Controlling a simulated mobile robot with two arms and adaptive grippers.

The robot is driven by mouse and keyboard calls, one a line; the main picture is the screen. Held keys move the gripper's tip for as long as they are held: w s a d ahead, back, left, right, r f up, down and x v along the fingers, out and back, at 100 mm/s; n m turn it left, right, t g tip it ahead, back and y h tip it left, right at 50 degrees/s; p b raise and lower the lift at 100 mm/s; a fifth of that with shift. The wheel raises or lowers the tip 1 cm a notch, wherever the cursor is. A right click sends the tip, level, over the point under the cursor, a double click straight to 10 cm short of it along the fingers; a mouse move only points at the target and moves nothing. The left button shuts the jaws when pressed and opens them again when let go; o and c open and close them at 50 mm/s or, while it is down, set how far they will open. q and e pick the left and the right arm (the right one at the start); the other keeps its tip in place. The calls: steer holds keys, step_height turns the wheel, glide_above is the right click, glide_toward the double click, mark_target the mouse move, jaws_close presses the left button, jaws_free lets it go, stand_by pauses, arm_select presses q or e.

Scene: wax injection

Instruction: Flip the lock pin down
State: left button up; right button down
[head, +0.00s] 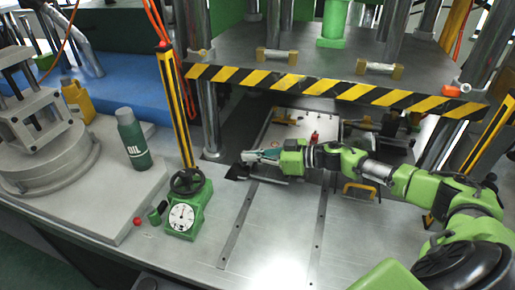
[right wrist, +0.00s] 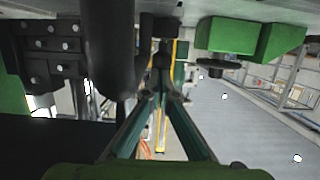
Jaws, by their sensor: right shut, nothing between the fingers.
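My right arm reaches in from the right, low under the press. Its gripper (head: 254,156) is shut and empty, pointing left beside the front left part of the mold plate (head: 262,138). In the right wrist view the teal fingers of the gripper (right wrist: 163,88) meet at their tips, close to a dark upright piece (right wrist: 162,55). I cannot tell whether they touch it. A small red-topped part (head: 314,136) shows behind my arm. I cannot make out for certain which part is the lock pin. My left gripper is not in view.
The press's upper plate (head: 330,50) with a striped edge (head: 340,90) hangs above my arm. A steel column (head: 209,110) and a green gauge (head: 183,215) stand left of the gripper. An oil bottle (head: 133,140) is farther left. The front tabletop (head: 280,225) is clear.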

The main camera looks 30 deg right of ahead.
steer(key=s+d+r+p, duration=0.1)
steer(key=s+d+r, duration=0.5)
steer(key=s, duration=0.1)
steer(key=shift+s+d+r+p, duration=0.15)
steer(key=shift+d+r+p, duration=0.1)
steer(key=shift+p, duration=0.15)
stand_by(0.4)
steer(key=shift+f, duration=0.1)
